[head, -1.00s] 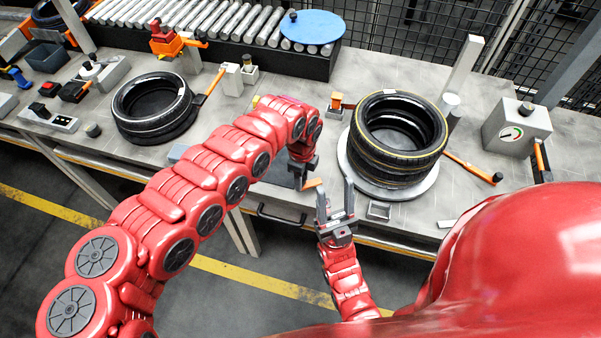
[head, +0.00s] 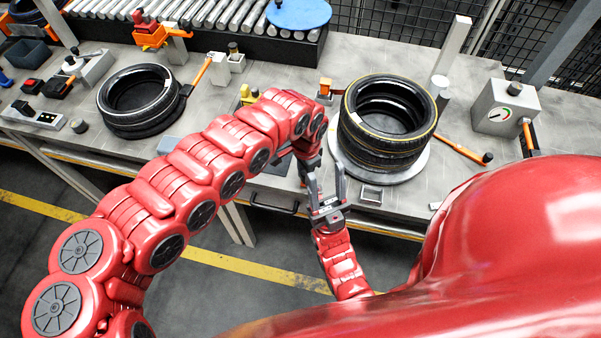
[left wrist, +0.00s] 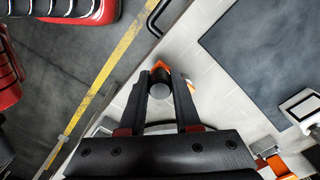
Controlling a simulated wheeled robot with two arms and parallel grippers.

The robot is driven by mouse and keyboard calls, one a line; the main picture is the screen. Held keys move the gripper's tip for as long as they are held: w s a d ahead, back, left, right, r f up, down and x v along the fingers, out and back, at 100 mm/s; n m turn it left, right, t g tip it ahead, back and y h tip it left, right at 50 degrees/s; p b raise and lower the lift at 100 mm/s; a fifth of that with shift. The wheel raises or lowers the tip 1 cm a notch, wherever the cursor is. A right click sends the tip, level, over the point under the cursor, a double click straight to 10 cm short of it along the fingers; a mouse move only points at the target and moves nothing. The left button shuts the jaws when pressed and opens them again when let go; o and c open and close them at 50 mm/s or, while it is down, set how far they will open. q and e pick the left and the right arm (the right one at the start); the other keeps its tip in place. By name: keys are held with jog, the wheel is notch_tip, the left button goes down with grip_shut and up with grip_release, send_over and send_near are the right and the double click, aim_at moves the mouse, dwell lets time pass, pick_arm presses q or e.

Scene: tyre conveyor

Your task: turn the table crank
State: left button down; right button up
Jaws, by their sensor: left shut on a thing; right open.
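My left gripper (left wrist: 160,78) is shut on a crank handle (left wrist: 160,91). In the left wrist view the handle shows a grey round end between the fingers, with orange and black parts beside it. In the head view my left gripper (head: 308,172) is at the table's front edge, left of the right-hand tyres. There the crank is hidden behind the grippers. My right gripper (head: 326,188) is open and empty, its fingers pointing up close beside the left gripper. Any contact between the grippers cannot be told.
Stacked tyres (head: 388,122) stand on a round grey plate (head: 421,166) at right, near an orange lever (head: 462,149). Another tyre (head: 140,100) lies at left. A gauge box (head: 505,108) is at far right. A drawer handle (head: 273,208) sticks out from the front. A dark mat (left wrist: 268,48) lies on the table.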

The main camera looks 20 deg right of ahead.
pick_arm(q)
jog(key=n, duration=0.1)
jog(key=d+n, duration=0.1)
jog(key=shift+s+d+f+n+b, duration=0.1)
jog(key=shift+s+n+b, duration=0.2)
jog(key=shift+n+b, duration=0.1)
jog(key=n, duration=0.1)
jog(key=d+n+b, duration=0.1)
jog(key=shift+s+n, duration=0.1)
jog(key=shift+n, duration=0.3)
jog(key=d+n+b, duration=0.1)
jog(key=n, duration=0.1)
jog(key=d+n+b, duration=0.1)
jog(key=n+b, duration=0.1)
jog(key=n, duration=0.1)
jog(key=shift+d, duration=0.2)
jog(key=n+b, duration=0.1)
jog(key=n, duration=0.1)
jog(key=w+d+n+b, duration=0.1)
jog(key=n+b, duration=0.1)
jog(key=n, duration=0.1)
jog(key=shift+w+d+n, duration=0.3)
jog(key=shift+d, duration=0.1)
jog(key=shift+w+d+n+b, duration=0.15)
jog(key=shift+w+n+b, duration=0.3)
jog(key=shift+n, duration=0.45)
jog(key=shift+w+d+n+b, duration=0.2)
jog(key=shift+n+b, duration=0.4)
jog(key=shift+n, duration=0.3)
